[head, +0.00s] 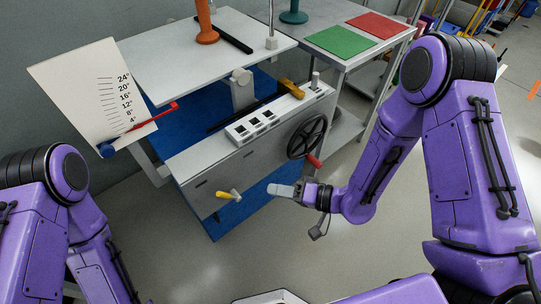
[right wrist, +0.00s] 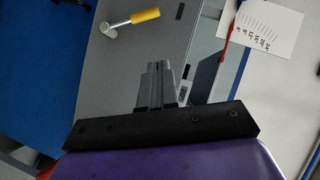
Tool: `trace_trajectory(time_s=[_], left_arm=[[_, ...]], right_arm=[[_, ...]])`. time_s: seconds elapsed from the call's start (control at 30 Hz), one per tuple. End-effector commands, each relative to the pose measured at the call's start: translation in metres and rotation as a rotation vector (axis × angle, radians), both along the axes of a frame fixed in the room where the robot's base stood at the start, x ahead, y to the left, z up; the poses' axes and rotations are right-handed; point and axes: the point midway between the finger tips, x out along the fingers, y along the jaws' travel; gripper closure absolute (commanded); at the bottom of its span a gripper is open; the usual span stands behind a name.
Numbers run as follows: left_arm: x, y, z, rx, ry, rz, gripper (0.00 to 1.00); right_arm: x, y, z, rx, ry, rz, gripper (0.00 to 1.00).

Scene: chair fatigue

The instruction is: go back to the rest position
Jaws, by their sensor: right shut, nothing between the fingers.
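My right gripper (head: 284,190) is shut and empty. It hangs in free air in front of the grey test bench (head: 205,200), to the right of the yellow-handled lever (head: 230,195). In the right wrist view its closed fingers (right wrist: 158,85) point at the grey front panel, with the yellow handle (right wrist: 145,15) beyond them to the upper left. My left arm comes in at the lower left of the head view; its gripper is out of the picture.
A black handwheel (head: 307,136) with a red grip sits on the bench's right end. A white angle scale board (head: 95,98) stands at the left. A side table carries a green mat (head: 340,41) and a red mat (head: 376,25). The floor before the bench is clear.

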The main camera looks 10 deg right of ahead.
Motion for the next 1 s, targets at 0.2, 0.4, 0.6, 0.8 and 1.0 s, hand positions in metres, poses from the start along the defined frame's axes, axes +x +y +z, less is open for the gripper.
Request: trace_trajectory(time_s=[0.2, 0.4, 0.6, 0.8, 1.0], left_arm=[[0.0, 0.0, 0.0, 0.0, 0.0, 0.0, 1.0], [0.0, 0.0, 0.003, 0.0, 0.0, 0.0, 1.0], [0.0, 0.0, 0.022, 0.0, 0.0, 0.0, 1.0], [0.0, 0.0, 0.038, 0.0, 0.0, 0.0, 1.0], [0.0, 0.0, 0.041, 0.0, 0.0, 0.0, 1.0]], right_arm=[[0.0, 0.0, 0.0, -0.011, -0.014, 0.006, 1.0], [0.019, -0.045, -0.037, -0.314, -0.039, -0.236, 1.0], [-0.058, -0.14, -0.109, -0.823, 0.285, -0.524, 1.0], [-0.167, -0.194, -0.129, -1.123, 0.596, -0.628, 1.0], [-0.195, -0.192, -0.136, -1.154, 0.643, -0.588, 1.0]])
